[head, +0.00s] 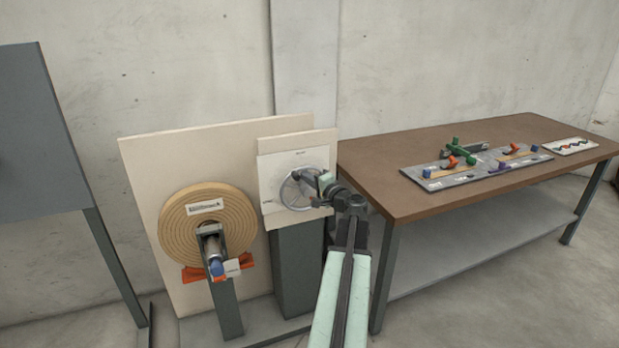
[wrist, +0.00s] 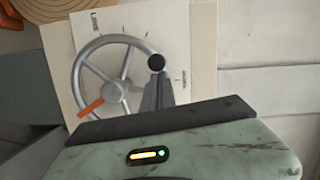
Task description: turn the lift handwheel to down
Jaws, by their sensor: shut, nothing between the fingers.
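The lift handwheel (head: 284,191) is a grey spoked wheel on a pale panel, left of centre in the head view. It shows more fully in the wrist view (wrist: 79,68), with a black knob (wrist: 155,62) at the upper right of its rim. An orange pointer (wrist: 90,107) at the hub points to the lower left. My gripper (head: 314,180) is shut and empty, in front of the wheel's right side. In the wrist view its fingers (wrist: 155,82) are just below the knob in the picture; I cannot tell whether they touch it. The panel's lettering is too small to read.
A spiral-wound tan disc (head: 178,230) on a pale board stands left of the wheel. A grey post (head: 298,270) carries the wheel panel. A brown workbench (head: 400,150) with a grey fixture board (head: 470,176) is at right. A grey cabinet (head: 38,140) stands far left.

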